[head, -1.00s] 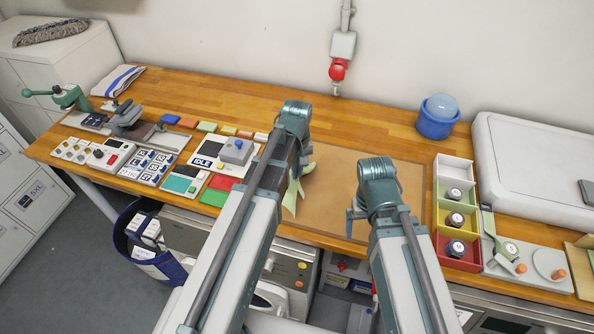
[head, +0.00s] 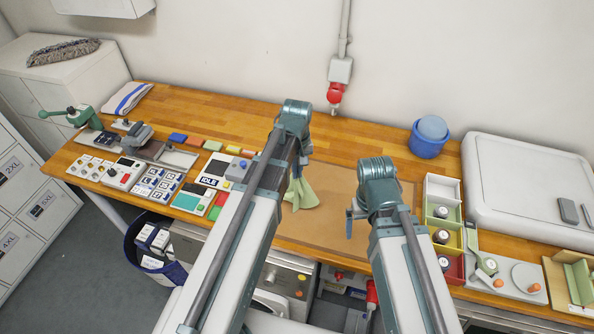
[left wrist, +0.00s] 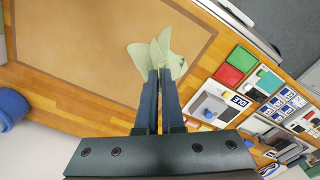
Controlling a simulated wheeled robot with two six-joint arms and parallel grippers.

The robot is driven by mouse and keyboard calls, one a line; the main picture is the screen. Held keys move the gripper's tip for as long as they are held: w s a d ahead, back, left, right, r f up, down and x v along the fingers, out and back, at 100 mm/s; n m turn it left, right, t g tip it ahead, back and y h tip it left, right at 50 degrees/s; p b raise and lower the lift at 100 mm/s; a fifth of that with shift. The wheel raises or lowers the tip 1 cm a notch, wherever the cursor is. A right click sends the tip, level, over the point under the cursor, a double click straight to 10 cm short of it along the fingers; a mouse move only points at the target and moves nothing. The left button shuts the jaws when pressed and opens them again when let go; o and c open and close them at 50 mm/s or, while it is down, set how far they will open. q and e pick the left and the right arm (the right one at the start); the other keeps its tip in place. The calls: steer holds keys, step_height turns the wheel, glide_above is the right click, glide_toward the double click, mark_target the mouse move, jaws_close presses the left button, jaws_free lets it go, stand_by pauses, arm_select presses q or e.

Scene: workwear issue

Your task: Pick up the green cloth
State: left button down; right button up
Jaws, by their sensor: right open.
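The pale green cloth (head: 302,192) shows beside my left arm in the head view, over the brown mat (head: 345,215). In the left wrist view the cloth (left wrist: 150,55) fans out from the fingertips in folds. My left gripper (left wrist: 160,75) has its fingers close together with the cloth pinched between the tips. In the head view my left arm hides most of these fingers. I cannot tell whether the cloth's lower edge touches the mat. My right gripper (head: 352,220) is open and empty above the right part of the mat.
Left of the mat are control panels (head: 160,183) and coloured blocks (head: 195,141). On the right are a tray of compartments (head: 442,188), a blue tub (head: 427,145) and a large white case (head: 530,190). A dark blue bin (head: 150,250) stands on the floor at the left.

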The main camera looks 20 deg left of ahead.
arm_select(q)
step_height(320, 180, up, 6)
steer(key=p, duration=0.4)
steer(key=shift+f, duration=0.1)
